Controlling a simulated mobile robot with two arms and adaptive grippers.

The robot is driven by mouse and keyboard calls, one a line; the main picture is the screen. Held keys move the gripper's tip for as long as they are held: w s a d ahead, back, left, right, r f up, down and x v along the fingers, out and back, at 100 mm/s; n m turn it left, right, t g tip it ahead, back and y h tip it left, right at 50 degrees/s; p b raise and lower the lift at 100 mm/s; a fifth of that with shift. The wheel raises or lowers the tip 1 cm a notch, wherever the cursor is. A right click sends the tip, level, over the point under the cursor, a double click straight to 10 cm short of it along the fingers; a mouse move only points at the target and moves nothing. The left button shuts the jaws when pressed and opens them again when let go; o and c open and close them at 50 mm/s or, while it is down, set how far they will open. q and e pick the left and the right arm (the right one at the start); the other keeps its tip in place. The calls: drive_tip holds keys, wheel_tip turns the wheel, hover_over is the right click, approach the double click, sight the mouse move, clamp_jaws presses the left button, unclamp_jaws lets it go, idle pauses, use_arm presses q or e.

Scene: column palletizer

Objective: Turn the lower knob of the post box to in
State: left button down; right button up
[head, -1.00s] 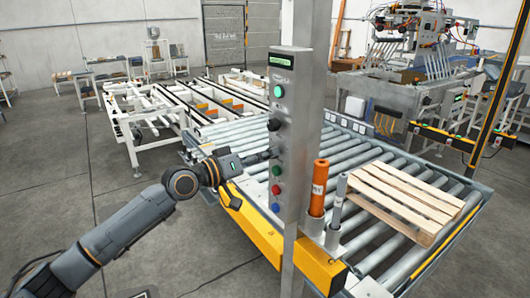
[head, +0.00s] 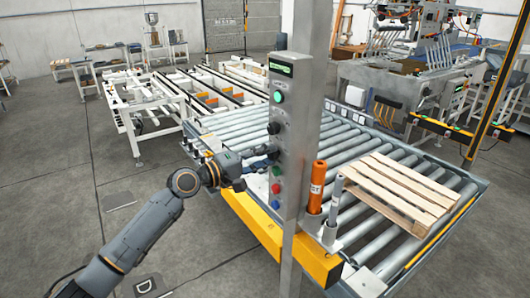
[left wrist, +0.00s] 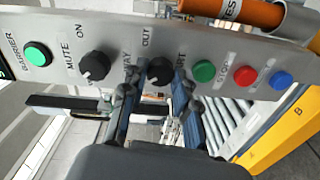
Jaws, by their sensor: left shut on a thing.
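The grey post box (head: 300,150) stands upright on a post in the middle of the head view. Its face carries a green lamp, an upper black knob (head: 273,128), a lower black knob and several coloured buttons. In the left wrist view the lower knob (left wrist: 160,68) is below the word OUT, with the upper knob (left wrist: 94,66) to its left. My left gripper (head: 270,152) reaches the box from the left. Its two fingers (left wrist: 157,76) are on both sides of the lower knob, shut on it. They hide the lower knob in the head view. My right gripper is in neither view.
Green (left wrist: 204,71), red (left wrist: 245,76) and blue (left wrist: 281,80) buttons sit close to the right finger. Behind the box is a roller conveyor (head: 240,130) with a wooden pallet (head: 395,190). An orange roll (head: 317,187) stands beside the post. The floor at left is open.

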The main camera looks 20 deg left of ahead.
use_arm(q)
drive_tip(key=shift+n, duration=0.5)
drive_tip(key=c, duration=1)
unclamp_jaws()
drive_tip(key=shift+w, duration=0.1)
drive_tip(key=v, duration=1.2)
drive_tip(key=shift+f, duration=0.1)
